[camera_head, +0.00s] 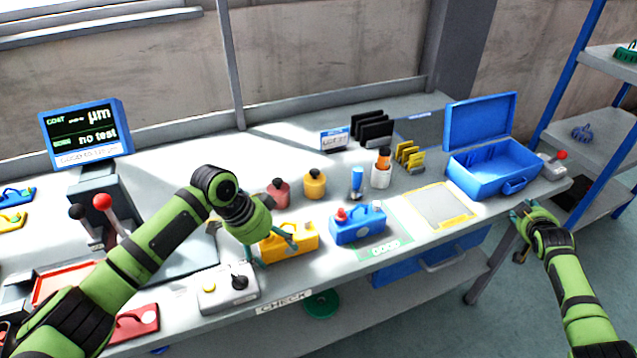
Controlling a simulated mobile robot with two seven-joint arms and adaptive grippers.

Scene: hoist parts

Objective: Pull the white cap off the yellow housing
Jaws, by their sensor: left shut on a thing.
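My right gripper (518,232) is open and empty, beyond the bench's front right edge, well away from the housing.
The blue housing carries a red cap (341,214) and stands close by on the right. A grey control box (228,289) with a black knob lies in front left. Red and yellow bottles (315,185) stand behind. An open blue case (492,171) sits at the right.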

